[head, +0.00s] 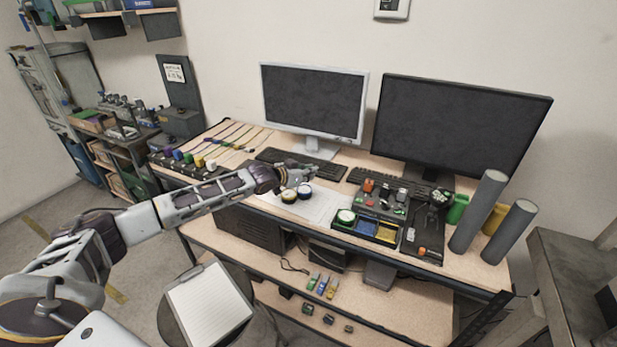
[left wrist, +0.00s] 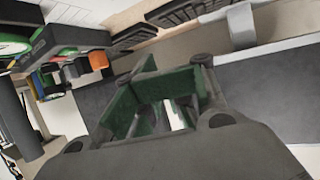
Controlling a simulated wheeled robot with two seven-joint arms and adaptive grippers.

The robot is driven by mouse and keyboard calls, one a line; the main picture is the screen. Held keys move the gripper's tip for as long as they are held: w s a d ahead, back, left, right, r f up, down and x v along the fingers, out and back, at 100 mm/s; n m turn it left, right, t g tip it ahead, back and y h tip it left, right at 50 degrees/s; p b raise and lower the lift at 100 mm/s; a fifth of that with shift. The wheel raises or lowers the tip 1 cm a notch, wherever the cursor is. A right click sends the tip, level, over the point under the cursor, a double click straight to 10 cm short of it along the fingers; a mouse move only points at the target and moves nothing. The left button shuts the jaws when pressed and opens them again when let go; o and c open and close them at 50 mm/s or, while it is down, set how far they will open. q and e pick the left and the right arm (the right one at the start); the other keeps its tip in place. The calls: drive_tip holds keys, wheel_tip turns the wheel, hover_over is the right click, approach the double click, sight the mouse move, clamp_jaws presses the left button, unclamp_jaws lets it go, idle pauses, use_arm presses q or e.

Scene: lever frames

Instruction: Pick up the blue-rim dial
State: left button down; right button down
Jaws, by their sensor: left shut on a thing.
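The blue-rim dial (head: 305,191), round with a pale face and dark blue rim, shows right beside the fingers of my left gripper (head: 312,174), over the white sheet. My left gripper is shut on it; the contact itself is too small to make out. In the left wrist view, the green-padded fingers of my left gripper (left wrist: 165,105) stand close together with a white sliver between them, and the dial is not clearly visible there. A yellow-rim dial (head: 289,196) is just left of the blue-rim one. My right gripper is not in view.
A tray with coloured compartments (head: 366,226) holds a green-rim dial (head: 345,216) at its left end. Keyboards and two monitors (head: 312,102) (head: 455,125) stand behind. Grey cylinders (head: 478,212) stand at the right. The white sheet (head: 322,206) has some bare room.

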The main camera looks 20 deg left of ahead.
use_arm(q)
drive_tip(key=shift+c, duration=2.2)
unclamp_jaws()
drive_tip(key=v, duration=1.2)
drive_tip(key=shift+c, duration=0.3)
